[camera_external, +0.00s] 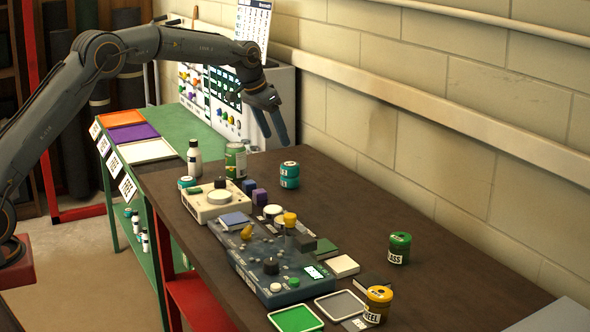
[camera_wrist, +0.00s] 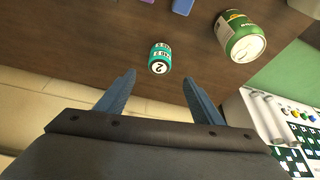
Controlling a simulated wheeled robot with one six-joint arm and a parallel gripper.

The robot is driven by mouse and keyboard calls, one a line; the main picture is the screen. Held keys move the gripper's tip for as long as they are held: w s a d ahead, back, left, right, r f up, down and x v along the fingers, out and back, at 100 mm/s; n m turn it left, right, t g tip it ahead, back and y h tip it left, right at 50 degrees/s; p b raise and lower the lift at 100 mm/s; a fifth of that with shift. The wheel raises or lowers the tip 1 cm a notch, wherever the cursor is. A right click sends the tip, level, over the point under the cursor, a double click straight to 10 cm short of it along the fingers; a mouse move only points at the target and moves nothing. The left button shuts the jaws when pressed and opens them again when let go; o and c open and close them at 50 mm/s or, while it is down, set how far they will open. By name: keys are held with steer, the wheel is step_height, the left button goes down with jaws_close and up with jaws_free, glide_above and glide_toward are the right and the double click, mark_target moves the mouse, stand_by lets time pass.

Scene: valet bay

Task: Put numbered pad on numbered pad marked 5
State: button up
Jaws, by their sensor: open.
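Two teal numbered pads (camera_external: 289,175) stand stacked, one on the other, on the brown table near the wall. In the wrist view the upper pad (camera_wrist: 159,66) shows a 2 on its white top; the lower pad's number is too small to read. Another small teal container (camera_external: 187,183) stands by the cream device; its marking is not readable. My gripper (camera_external: 274,132) is open and empty, pointing down above the stack and apart from it. In the wrist view the stack lies beyond and between my fingertips (camera_wrist: 158,82).
A green can (camera_external: 235,160) and a white bottle (camera_external: 194,158) stand left of the stack. Purple blocks (camera_external: 259,196), a cream device (camera_external: 214,204) and a dark control panel (camera_external: 287,270) fill the front. The block wall (camera_external: 420,150) is close at the right.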

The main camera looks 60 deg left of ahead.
steer(key=shift+s+d+r, duration=0.1)
steer(key=shift+s+r, duration=0.05)
steer(key=shift+r, duration=0.1)
